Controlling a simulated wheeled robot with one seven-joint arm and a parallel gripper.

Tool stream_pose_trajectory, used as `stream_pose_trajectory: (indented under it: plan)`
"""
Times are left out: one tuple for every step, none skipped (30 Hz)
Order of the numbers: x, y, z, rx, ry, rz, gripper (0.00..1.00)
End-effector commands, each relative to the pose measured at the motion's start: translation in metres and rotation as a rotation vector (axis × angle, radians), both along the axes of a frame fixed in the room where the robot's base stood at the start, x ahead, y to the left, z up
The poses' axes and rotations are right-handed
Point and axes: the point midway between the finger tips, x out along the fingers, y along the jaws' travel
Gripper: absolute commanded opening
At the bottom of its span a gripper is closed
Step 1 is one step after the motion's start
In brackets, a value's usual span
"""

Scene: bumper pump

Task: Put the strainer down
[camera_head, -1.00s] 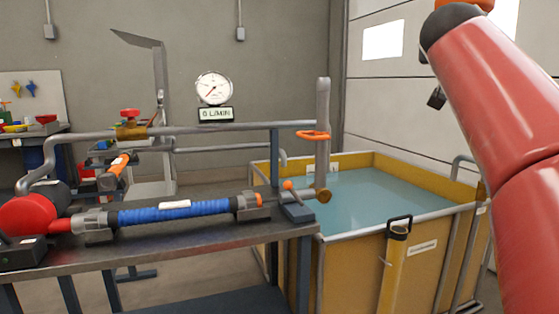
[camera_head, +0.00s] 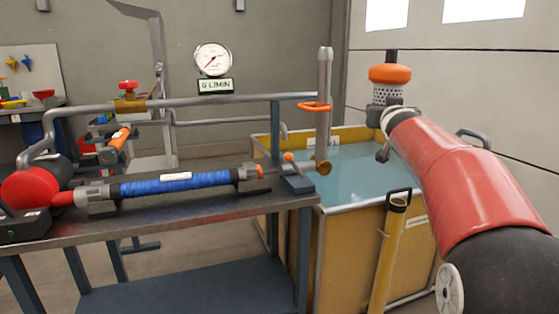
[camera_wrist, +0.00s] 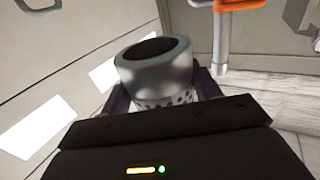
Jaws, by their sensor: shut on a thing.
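The strainer (camera_head: 387,95) is a grey perforated cylinder at the end of my arm, with an orange band (camera_head: 390,74) above it in the head view. In the wrist view the strainer (camera_wrist: 155,68) shows as a grey hollow collar with holes lower down. My gripper (camera_wrist: 165,98) is shut around this perforated part. The strainer is held up in the air, seen in front of the wall and over the far right of the water tank (camera_head: 340,245). Its lower end is hidden by my gripper and arm.
The bench (camera_head: 165,232) holds a blue hose (camera_head: 175,184) and a red-ended pump (camera_head: 30,188). A vertical pipe (camera_head: 324,100) with an orange handwheel stands at the tank's left. A gauge (camera_head: 212,59) hangs behind.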

Motion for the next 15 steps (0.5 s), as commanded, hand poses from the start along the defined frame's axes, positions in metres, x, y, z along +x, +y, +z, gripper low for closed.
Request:
stream_pose_trajectory:
  plan:
    - [0.002, 0.001, -0.004, 0.001, -0.001, 0.006, 0.33]
    - [0.005, 0.002, -0.010, 0.002, 0.001, 0.013, 0.33]
    - [0.007, 0.004, -0.016, 0.002, 0.002, 0.023, 0.33]
    - [0.009, 0.005, -0.020, 0.002, 0.001, 0.030, 0.33]
    - [0.011, 0.006, -0.024, 0.003, 0.000, 0.036, 0.33]
    - [0.013, 0.009, -0.030, 0.001, 0.001, 0.047, 0.33]
    - [0.015, 0.011, -0.035, 0.003, 0.001, 0.054, 0.33]
    - [0.017, 0.012, -0.039, 0.001, 0.002, 0.062, 0.33]
    - [0.019, 0.014, -0.046, 0.002, 0.001, 0.071, 0.33]
    - [0.022, 0.017, -0.053, 0.003, 0.003, 0.082, 0.33]
    - [0.024, 0.019, -0.059, 0.003, 0.001, 0.091, 0.33]
    - [0.026, 0.022, -0.068, 0.003, 0.003, 0.103, 0.33]
    - [0.029, 0.026, -0.077, 0.004, 0.004, 0.116, 0.33]
    - [0.031, 0.028, -0.085, 0.005, 0.003, 0.127, 0.33]
    - [0.035, 0.034, -0.101, 0.006, 0.005, 0.147, 0.33]
